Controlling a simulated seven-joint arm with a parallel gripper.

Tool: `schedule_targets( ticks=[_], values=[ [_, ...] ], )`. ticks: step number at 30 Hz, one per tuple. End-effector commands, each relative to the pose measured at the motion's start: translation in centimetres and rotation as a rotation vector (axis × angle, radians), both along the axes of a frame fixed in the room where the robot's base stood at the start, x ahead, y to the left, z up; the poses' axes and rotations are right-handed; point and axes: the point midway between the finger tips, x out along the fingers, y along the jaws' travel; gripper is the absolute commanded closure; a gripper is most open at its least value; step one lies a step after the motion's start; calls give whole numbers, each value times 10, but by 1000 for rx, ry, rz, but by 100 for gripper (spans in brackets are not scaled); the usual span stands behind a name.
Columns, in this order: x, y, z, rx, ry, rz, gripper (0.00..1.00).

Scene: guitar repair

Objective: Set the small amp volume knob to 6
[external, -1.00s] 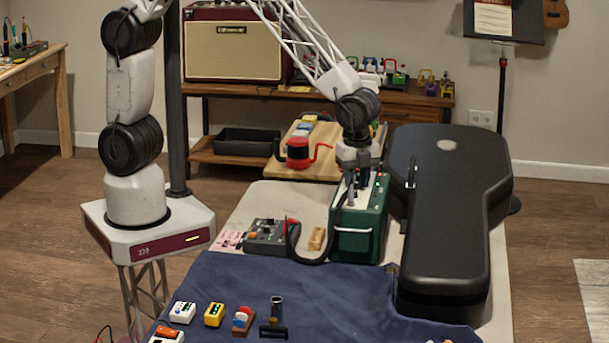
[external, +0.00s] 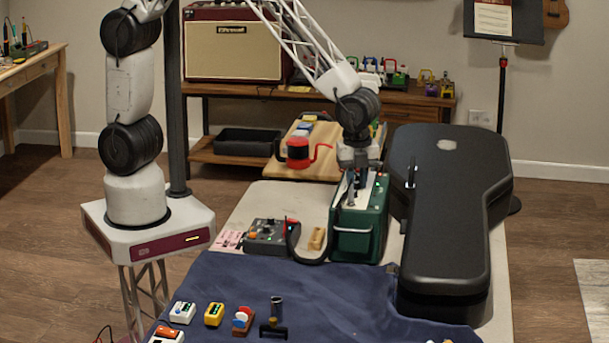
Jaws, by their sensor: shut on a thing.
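The small amp (external: 357,236) is a dark green box with a pale top panel and a white front handle. It stands on the table, left of the black guitar case. My gripper (external: 357,180) points down onto the amp's top panel, toward its back part. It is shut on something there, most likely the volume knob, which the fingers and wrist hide. I cannot read the knob's setting or any numbers on the panel. A grey upright post stands on the panel just left of my fingers.
A black guitar case (external: 443,200) stands close on the right of the amp. A grey box with knobs (external: 270,237), a small wooden block (external: 316,238) and a black cable lie to its left. A red and black pot-like thing (external: 298,152) is behind. A blue cloth (external: 320,290) covers the front.

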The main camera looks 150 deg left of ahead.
Motion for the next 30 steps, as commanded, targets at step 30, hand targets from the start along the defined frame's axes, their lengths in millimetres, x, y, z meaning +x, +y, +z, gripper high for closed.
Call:
schedule_targets(
  ticks=[30],
  values=[
    [0, 0, 1, 1, -1, -771, 93]
  ],
)
